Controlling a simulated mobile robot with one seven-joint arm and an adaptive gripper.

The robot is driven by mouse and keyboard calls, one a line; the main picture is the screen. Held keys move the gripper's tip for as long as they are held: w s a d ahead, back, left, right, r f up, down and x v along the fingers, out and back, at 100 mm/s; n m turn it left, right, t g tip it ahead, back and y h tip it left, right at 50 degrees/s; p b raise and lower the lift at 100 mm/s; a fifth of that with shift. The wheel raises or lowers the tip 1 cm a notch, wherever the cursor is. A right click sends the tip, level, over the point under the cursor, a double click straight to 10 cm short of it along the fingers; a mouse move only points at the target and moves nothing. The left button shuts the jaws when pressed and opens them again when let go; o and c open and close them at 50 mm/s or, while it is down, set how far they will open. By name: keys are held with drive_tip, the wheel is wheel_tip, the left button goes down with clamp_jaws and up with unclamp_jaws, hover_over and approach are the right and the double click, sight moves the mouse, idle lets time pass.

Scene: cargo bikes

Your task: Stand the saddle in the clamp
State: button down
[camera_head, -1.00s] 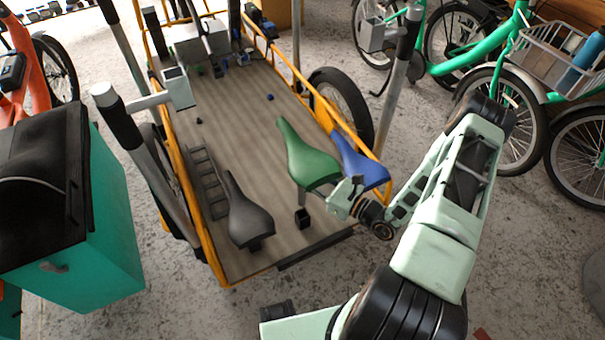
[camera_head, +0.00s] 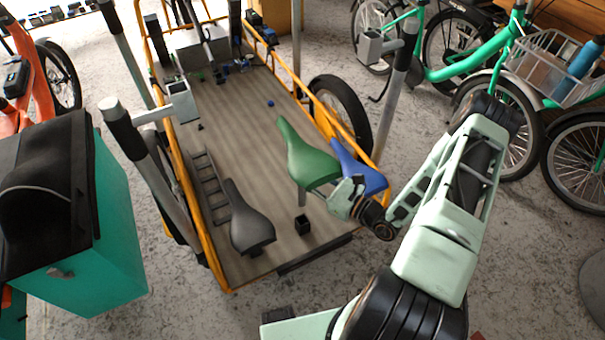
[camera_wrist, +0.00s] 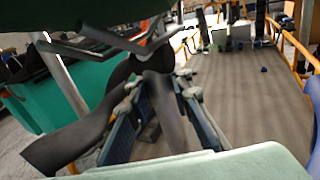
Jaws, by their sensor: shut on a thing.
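The green saddle (camera_head: 305,155) is in the air over the wooden bed in the head view, with a short post under it. My gripper (camera_head: 345,196) is shut on it near its rear end. Two stands carry grey square clamps, one at left (camera_head: 182,103) and one at right (camera_head: 370,48). I cannot tell which clamp is meant.
A blue saddle (camera_head: 362,172) is behind my gripper at the bed's right edge. A dark saddle (camera_head: 250,222) lies at the front left of the bed (camera_head: 235,130). Yellow rails (camera_head: 190,205) edge the bed. A teal box (camera_head: 120,230) stands at left.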

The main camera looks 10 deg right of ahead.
drive_tip(key=shift+r+p, duration=0.9)
drive_tip(key=shift+r, duration=0.55)
